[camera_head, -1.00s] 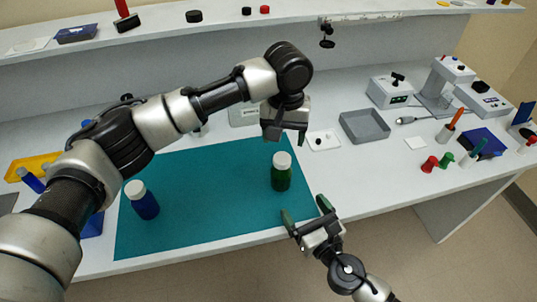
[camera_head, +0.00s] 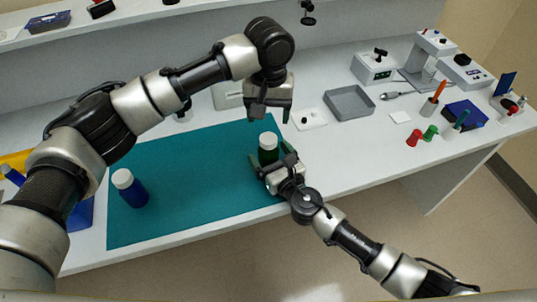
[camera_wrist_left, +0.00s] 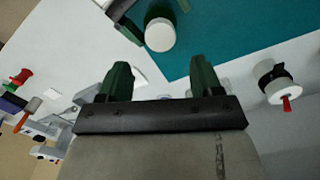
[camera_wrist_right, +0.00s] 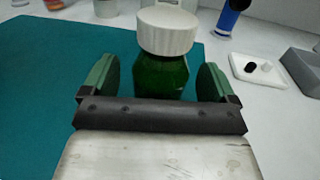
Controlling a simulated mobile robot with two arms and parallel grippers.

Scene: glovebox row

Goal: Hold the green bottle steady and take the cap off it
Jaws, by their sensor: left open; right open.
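The green bottle (camera_head: 267,157) with its white cap (camera_head: 268,139) stands upright near the right edge of the teal mat (camera_head: 190,165). My right gripper (camera_head: 273,163) is open, with its fingers on either side of the bottle body. In the right wrist view the bottle (camera_wrist_right: 160,75) is between the fingers, with visible gaps to both, and the white cap (camera_wrist_right: 168,30) is above them. My left gripper (camera_head: 271,114) is open and empty, above and beyond the bottle. In the left wrist view the cap (camera_wrist_left: 160,35) lies beyond the left fingertips.
A blue bottle (camera_head: 136,193) with a white cap stands on the mat's left. A white plate (camera_head: 309,118) and a grey tray (camera_head: 349,103) are to the right. Red (camera_head: 413,138) and green (camera_head: 430,132) pieces lie farther right. The mat's middle is clear.

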